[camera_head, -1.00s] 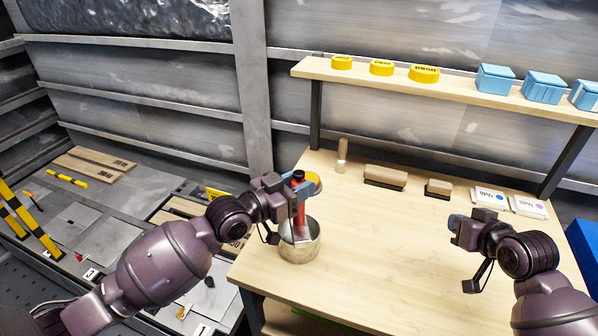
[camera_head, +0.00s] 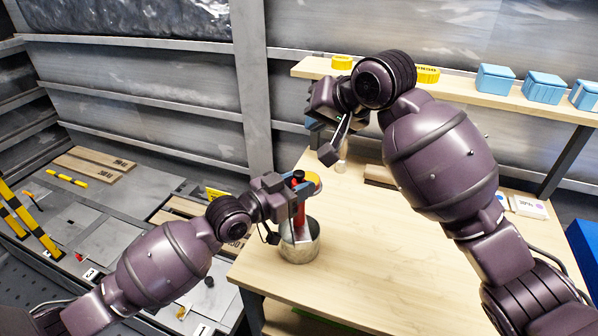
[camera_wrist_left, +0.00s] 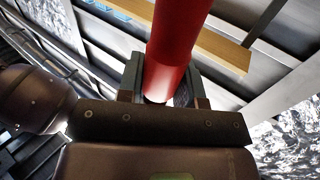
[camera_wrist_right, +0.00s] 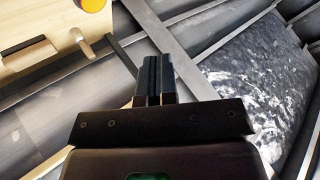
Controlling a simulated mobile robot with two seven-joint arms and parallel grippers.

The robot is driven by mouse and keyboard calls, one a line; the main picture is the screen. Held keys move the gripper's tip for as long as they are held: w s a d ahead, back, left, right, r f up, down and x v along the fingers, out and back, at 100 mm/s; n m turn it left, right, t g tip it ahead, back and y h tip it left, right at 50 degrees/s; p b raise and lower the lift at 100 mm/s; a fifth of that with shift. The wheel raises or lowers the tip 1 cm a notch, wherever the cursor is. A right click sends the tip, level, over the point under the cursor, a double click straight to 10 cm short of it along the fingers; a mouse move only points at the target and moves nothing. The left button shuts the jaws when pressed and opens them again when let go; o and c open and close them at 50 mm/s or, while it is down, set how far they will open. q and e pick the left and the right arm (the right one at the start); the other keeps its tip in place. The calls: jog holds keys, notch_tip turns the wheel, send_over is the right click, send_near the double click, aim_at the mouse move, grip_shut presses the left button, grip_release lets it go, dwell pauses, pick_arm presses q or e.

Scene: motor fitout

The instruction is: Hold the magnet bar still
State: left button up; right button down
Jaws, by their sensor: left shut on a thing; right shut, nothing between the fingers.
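The magnet bar is a red cylinder (camera_head: 299,214) with a dark top, standing roughly upright in a metal pot (camera_head: 300,250) on the workbench's near left. My left gripper (camera_head: 298,188) is shut on the bar above the pot's rim. In the left wrist view the red bar (camera_wrist_left: 178,40) runs between the two fingers. The bar's lower end is hidden in the pot. My right gripper (camera_head: 313,118) is raised above and behind the left one. In the right wrist view its fingers (camera_wrist_right: 157,72) are together with nothing between them.
The workbench (camera_head: 330,275) is clear at front. A yellow round thing (camera_head: 314,180) shows behind the left gripper. A brush (camera_head: 342,166) stands near the back, partly hidden by my right arm. A shelf (camera_head: 458,88) with yellow tins (camera_head: 428,74) and blue boxes (camera_head: 543,88) spans the back.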

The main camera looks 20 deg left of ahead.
aim_at(302, 172)
jog(key=shift+s+a+r+g, duration=0.15)
jog(key=shift+s+a+r, duration=0.25)
jog(key=shift+a, duration=0.15)
jog(key=shift+s+a+r+g, duration=0.15)
jog(key=shift+s+a+r, duration=0.25)
jog(key=shift+a, duration=0.15)
jog(key=shift+f, duration=0.1)
jog(key=shift+f, duration=4.3)
jog(key=shift+f, duration=0.1)
jog(key=shift+f, duration=0.3)
jog(key=shift+f, duration=0.8)
jog(key=shift+r, duration=1.2)
